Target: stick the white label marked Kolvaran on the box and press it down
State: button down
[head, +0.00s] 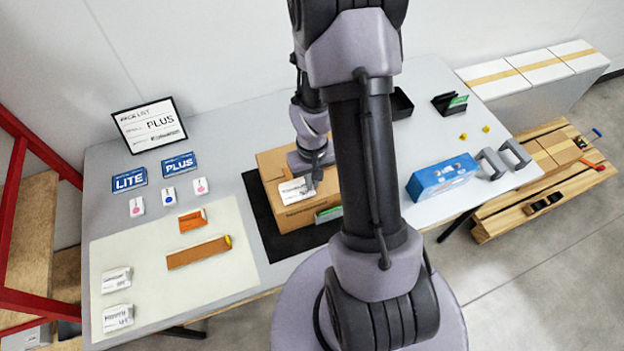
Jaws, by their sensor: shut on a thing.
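The brown cardboard box (270,164) stands on a black mat (262,221) near the middle of the table. My gripper (308,184) is over the box's top, pointing down, and is shut on a white label (293,192) with dark print. The print is too small to read, so I cannot tell whether it says Kolvaran. The label is at the box's top near its front edge; I cannot tell whether it touches the cardboard. My arm hides the right part of the box.
Two white printed pieces (117,281) lie on the cream mat (215,278) at left, near an orange item (193,221) and a brown strip (198,252). A pack list sign (149,126) stands behind. A blue box (442,177) is at right.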

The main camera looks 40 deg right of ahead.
jog(key=shift+f, duration=0.25)
dwell(0.4)
jog(key=c, duration=1.5)
grip_release()
jog(key=shift+r, duration=0.1)
notch_tip(320, 180, up, 7)
jog(key=p, duration=0.4)
jog(key=shift+p, duration=0.35)
jog(key=shift+w+b, duration=0.1)
jog(key=shift+b, duration=0.25)
jog(key=c, duration=0.3)
jog(key=shift+w+a+f+m+b, duration=0.2)
jog(key=shift+a+f+m+b, duration=0.1)
jog(key=shift+m+b, duration=0.25)
jog(key=shift+w+a+f+m+b, duration=0.2)
jog(key=shift+a+m+b, duration=0.15)
jog(key=shift+b, duration=0.3)
grip_shut()
jog(key=w+a+m+b, duration=0.1)
jog(key=a+m+b, duration=0.3)
jog(key=a, duration=0.1)
jog(key=f+b, duration=0.2)
jog(key=d+f+b, duration=0.1)
jog(key=f+b, duration=0.1)
jog(key=f, duration=0.1)
jog(key=shift+w+f, duration=0.1)
